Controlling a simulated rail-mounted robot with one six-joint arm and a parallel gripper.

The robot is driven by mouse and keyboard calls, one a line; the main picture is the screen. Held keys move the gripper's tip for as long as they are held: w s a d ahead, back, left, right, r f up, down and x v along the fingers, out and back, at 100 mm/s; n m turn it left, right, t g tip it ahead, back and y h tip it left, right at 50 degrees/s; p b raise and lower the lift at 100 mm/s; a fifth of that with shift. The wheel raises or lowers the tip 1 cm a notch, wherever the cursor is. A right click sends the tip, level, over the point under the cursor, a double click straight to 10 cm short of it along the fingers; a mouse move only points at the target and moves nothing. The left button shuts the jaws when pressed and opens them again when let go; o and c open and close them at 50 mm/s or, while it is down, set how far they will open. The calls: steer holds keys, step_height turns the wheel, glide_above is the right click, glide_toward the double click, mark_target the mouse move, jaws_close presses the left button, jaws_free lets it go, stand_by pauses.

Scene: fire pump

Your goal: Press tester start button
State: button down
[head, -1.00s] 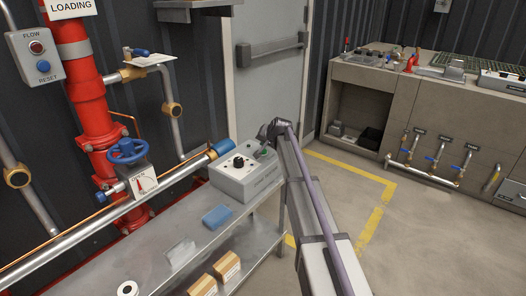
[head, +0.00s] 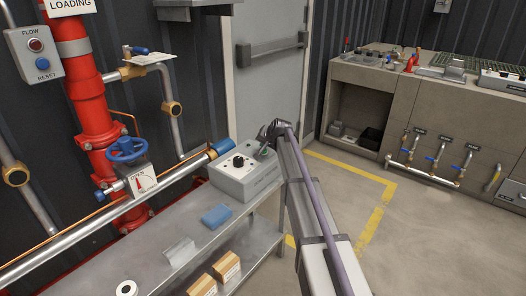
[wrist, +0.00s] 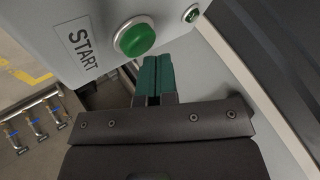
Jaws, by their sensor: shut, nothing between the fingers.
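The tester is a grey box (head: 240,184) with a black knob on top, standing at the far end of the metal bench. In the wrist view its grey panel carries the label START (wrist: 82,48) beside a round green start button (wrist: 134,38). My gripper (head: 263,152) is at the tester's top right in the head view. In the wrist view my gripper's green fingertips (wrist: 153,62) are shut together and empty, just below and right of the button. Whether they touch it cannot be told. The button is not clearly visible in the head view.
A blue block (head: 216,216) lies on the bench left of the tester. A steel pipe with a blue end (head: 219,148) runs close behind the tester. A small light or screw (wrist: 191,14) sits right of the button. Open floor lies to the right.

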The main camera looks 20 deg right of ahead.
steer(key=shift+f+b, duration=0.5)
steer(key=shift+b, duration=0.05)
stand_by(0.4)
steer(key=shift+r+p, duration=0.95)
step_height(320, 180, up, 5)
steer(key=p, duration=0.5)
stand_by(0.4)
